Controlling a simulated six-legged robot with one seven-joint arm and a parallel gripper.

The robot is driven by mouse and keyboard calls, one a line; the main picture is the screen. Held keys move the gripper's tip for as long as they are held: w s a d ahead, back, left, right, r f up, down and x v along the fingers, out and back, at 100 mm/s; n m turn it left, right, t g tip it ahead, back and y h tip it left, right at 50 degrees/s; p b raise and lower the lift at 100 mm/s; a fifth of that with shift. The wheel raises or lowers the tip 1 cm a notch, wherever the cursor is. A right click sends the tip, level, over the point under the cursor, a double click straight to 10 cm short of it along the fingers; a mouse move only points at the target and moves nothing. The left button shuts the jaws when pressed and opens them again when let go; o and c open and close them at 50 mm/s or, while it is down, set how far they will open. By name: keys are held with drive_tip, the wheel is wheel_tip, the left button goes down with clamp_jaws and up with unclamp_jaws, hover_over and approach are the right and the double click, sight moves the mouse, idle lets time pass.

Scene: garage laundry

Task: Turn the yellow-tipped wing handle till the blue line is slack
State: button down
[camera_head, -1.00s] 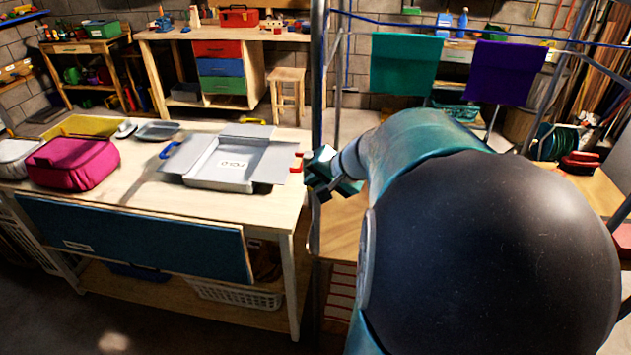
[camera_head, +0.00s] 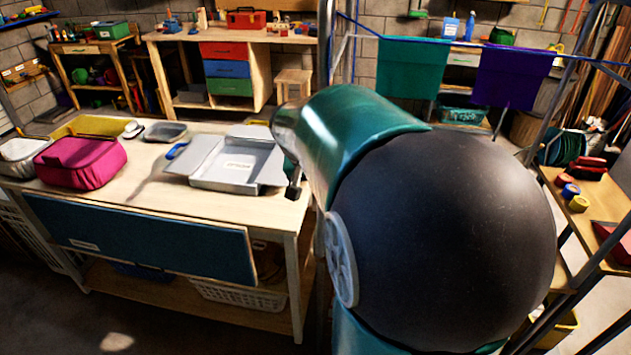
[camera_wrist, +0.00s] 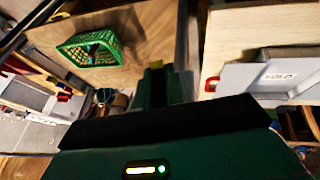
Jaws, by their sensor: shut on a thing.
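The blue line (camera_head: 462,43) runs across the back right in the head view, with a teal cloth (camera_head: 411,68) and a purple cloth (camera_head: 510,76) hanging from it. It dips at the cloths; I cannot tell how tight it is. My gripper (camera_wrist: 172,82) shows dark in the middle of the wrist view. A small yellow piece (camera_wrist: 187,84) shows at its fingers, seemingly the tip of the wing handle. The rest of the handle is hidden. In the head view my arm covers most of the gripper.
A workbench (camera_head: 250,211) at left holds a grey folding box (camera_head: 222,178) and a pink bag (camera_head: 80,161). A metal post (camera_head: 325,50) stands beside my arm. A shelf (camera_head: 590,222) with tape rolls is at right. A green basket (camera_wrist: 90,50) shows in the wrist view.

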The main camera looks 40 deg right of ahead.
drive_tip(key=g+h, duration=0.2)
drive_tip(key=n+g+h, duration=0.1)
drive_tip(key=shift+w+d+r+g+h, duration=0.2)
drive_tip(key=shift+w+g+h, duration=0.1)
drive_tip(key=shift+g, duration=0.1)
drive_tip(key=shift+n+g+h, duration=0.6)
drive_tip(key=shift+g+h, duration=0.6)
drive_tip(key=shift+h, duration=0.1)
drive_tip(key=c, duration=1.5)
unclamp_jaws()
drive_tip(key=shift+o, duration=0.2)
drive_tip(key=shift+w+d, duration=0.1)
drive_tip(key=v, duration=1.3)
drive_tip(key=shift+w+a, duration=0.15)
drive_tip(key=shift+a, duration=0.3)
